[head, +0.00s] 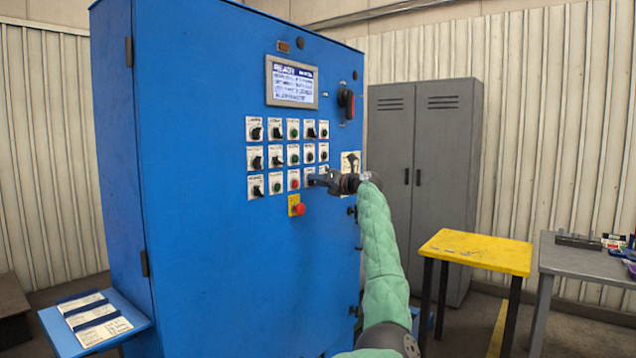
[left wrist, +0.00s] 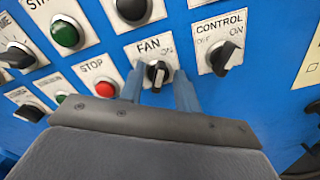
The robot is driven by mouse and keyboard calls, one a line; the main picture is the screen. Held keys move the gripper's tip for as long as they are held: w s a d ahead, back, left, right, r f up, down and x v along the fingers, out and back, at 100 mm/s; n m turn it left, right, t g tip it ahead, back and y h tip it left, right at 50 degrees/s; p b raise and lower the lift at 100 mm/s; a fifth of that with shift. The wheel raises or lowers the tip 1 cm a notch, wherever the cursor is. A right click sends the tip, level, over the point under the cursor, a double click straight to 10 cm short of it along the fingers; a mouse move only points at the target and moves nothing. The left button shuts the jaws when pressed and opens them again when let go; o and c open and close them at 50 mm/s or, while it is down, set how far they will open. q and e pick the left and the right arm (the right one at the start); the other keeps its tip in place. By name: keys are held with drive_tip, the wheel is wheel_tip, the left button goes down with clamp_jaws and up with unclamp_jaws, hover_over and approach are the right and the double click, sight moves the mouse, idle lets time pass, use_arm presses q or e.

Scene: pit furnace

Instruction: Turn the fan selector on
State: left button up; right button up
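The fan selector (left wrist: 158,73) is a small black knob on a white plate marked FAN, with ON at the right of the knob. In the left wrist view, my left gripper (left wrist: 159,90) has its two blue fingers apart, one on each side of this knob, with a gap showing beside it. I cannot tell clearly which mark the knob points at. In the head view, my left gripper (head: 314,180) is at the lower right of the blue cabinet's (head: 220,250) control rows and hides the fan selector. My right gripper is not in view.
The CONTROL selector (left wrist: 226,57) is right of the fan knob, and a red STOP button (left wrist: 106,88) is left of it. A red emergency button (head: 298,208) sits below the rows. A yellow table (head: 480,250) and grey lockers (head: 425,160) stand to the right.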

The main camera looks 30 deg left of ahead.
use_arm(q)
drive_tip(key=shift+f, duration=0.1)
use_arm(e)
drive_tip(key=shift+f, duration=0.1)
use_arm(q)
drive_tip(key=d+b, duration=0.1)
drive_tip(key=d, duration=0.6)
drive_tip(key=shift+s+d, duration=0.3)
drive_tip(key=shift+d, duration=0.1)
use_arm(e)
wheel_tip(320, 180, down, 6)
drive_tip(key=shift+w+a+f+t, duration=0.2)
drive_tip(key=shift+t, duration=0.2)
use_arm(q)
drive_tip(key=shift+w, duration=0.1)
